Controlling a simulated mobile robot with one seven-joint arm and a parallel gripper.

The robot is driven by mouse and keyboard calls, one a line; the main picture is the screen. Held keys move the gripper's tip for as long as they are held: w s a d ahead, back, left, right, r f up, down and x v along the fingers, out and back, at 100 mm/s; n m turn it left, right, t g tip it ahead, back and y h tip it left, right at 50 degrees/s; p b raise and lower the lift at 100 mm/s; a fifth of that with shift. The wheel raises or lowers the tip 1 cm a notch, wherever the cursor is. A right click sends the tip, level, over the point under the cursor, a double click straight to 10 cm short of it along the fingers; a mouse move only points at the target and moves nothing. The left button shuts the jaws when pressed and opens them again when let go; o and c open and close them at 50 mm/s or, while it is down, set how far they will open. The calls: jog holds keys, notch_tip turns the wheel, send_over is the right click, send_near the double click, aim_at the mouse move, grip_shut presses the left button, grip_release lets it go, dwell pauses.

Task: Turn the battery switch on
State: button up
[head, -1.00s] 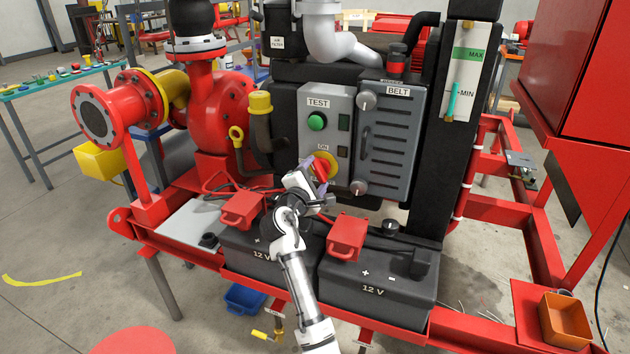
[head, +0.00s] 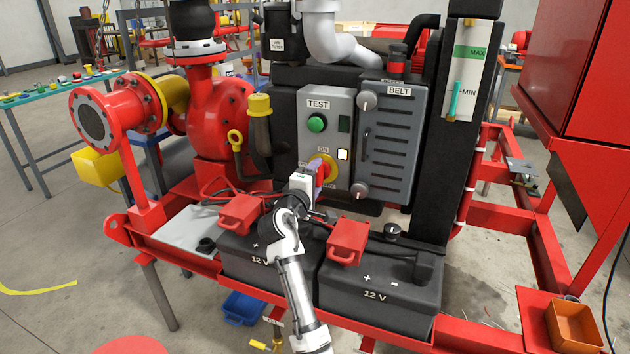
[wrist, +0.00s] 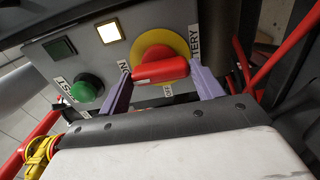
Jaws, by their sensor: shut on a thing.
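The battery switch is a red handle (wrist: 160,71) on a yellow round plate (wrist: 160,45) on the grey control panel. In the head view its yellow plate (head: 330,166) shows at the panel's lower part, with the handle largely hidden by my gripper. My gripper (wrist: 163,78) is shut on the red handle, with a purple finger at either end of it. In the wrist view the handle lies nearly level, close to the "ON" label (wrist: 124,70). A small lamp (head: 343,155) beside the switch is lit white; it also shows in the wrist view (wrist: 109,32).
A green TEST button (head: 317,123) sits above the switch. The grey BELT guard (head: 388,140) stands to the right. Two black 12 V batteries with red terminal covers (head: 347,242) lie below, close to my arm. Open floor is at the left.

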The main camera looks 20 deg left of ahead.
dwell(0.3)
jog(key=o, duration=1)
jog(key=shift+s, duration=0.1)
jog(key=s+b, duration=0.1)
jog(key=s, duration=0.6)
jog(key=s+b, duration=0.1)
jog(key=s, duration=0.5)
jog(key=shift+s+a, duration=0.2)
jog(key=shift+s, duration=0.15)
